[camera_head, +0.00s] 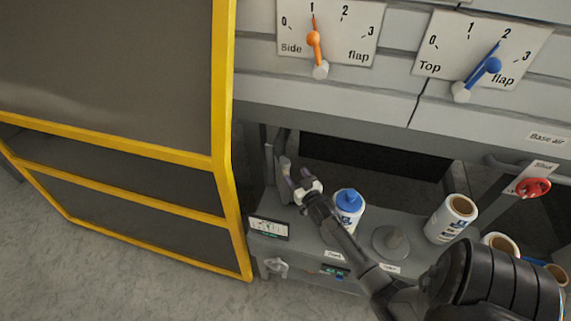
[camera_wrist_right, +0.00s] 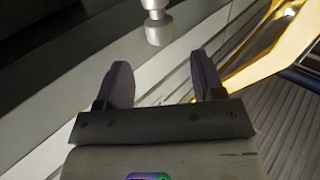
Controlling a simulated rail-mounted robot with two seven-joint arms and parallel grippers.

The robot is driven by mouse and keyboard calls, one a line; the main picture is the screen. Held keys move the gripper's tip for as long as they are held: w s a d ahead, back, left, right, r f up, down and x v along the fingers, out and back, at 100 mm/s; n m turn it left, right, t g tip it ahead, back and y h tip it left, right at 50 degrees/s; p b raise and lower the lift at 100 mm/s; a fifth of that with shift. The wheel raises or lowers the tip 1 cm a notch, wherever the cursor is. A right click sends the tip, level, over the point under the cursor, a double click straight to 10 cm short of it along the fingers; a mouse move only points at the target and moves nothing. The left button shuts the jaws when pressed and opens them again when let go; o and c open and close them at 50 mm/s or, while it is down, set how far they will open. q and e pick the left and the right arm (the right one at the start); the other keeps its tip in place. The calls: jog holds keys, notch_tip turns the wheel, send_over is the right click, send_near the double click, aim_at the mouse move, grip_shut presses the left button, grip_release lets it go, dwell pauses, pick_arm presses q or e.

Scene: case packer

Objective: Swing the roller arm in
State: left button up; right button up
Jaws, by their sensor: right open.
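My right gripper (camera_head: 294,172) reaches into the low opening of the machine, near its left post. In the right wrist view the two dark fingers of the right gripper (camera_wrist_right: 163,78) are apart with nothing between them. A pale metal rod with a rounded end (camera_wrist_right: 159,30) hangs just beyond the fingertips, apart from them. It may be part of the roller arm, but I cannot tell for sure. No roller arm shows clearly in the head view, where the post and my gripper crowd that corner. My left gripper is not in view.
A yellow-framed guard (camera_head: 222,120) closes off the left. Above are a side flap dial (camera_head: 345,30) and a top flap dial (camera_head: 450,50). A red valve handle (camera_head: 533,187) sits at right.

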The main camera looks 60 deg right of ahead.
aim_at(288, 166)
jog(key=b+x, duration=0.1)
jog(key=x, duration=0.7)
jog(key=shift+w, duration=0.1)
jog(key=shift+c, duration=0.2)
grip_shut()
